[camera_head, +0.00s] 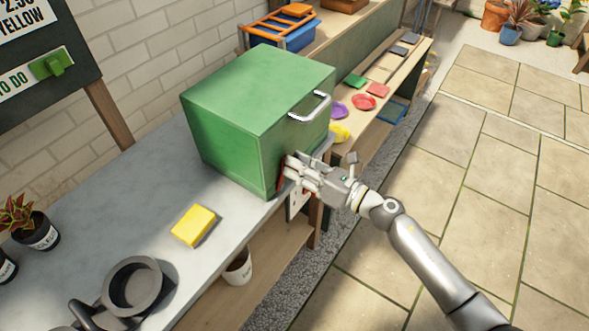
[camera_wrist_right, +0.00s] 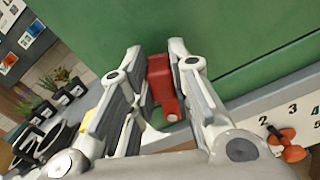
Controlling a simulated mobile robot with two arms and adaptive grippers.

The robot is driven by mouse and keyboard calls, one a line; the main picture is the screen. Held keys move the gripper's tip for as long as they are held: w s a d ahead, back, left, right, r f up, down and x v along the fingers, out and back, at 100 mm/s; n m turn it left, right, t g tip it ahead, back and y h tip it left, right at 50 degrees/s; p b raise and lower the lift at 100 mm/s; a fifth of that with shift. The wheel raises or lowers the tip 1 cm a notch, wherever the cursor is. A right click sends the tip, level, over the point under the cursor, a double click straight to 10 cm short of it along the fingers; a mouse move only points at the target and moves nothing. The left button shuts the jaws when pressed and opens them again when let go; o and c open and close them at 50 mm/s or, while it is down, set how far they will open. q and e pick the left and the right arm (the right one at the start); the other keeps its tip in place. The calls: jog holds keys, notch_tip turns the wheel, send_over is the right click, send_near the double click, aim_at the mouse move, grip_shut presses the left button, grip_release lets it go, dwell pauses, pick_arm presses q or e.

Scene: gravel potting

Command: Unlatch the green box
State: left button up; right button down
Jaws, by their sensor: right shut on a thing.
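The green box (camera_head: 240,105) stands on the grey counter in the head view, with a silver handle (camera_head: 311,107) on its right-hand face. Its green wall (camera_wrist_right: 240,35) fills the top of the right wrist view. A red latch (camera_wrist_right: 160,82) sits low on that wall, between the two fingers of my right gripper (camera_wrist_right: 160,75). The fingers are shut on the latch. In the head view my right gripper (camera_head: 290,167) is at the box's lower front edge, and a bit of red shows at its tips. My left gripper is not in view.
A yellow sponge (camera_head: 194,225) and a dark round pan-like thing (camera_head: 133,287) lie on the grey counter (camera_head: 120,215). Small potted plants (camera_head: 33,232) stand at the left. A lower shelf holds a white pot (camera_head: 238,267). The tiled floor at right is clear.

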jog(key=w+d+f+m+b, duration=0.2)
jog(key=f+m, duration=0.4)
jog(key=m, duration=0.6)
jog(key=shift+w+d+f, duration=0.25)
jog(key=shift+w+d, duration=0.25)
jog(key=shift+w, duration=0.55)
jog(key=shift+m, duration=0.3)
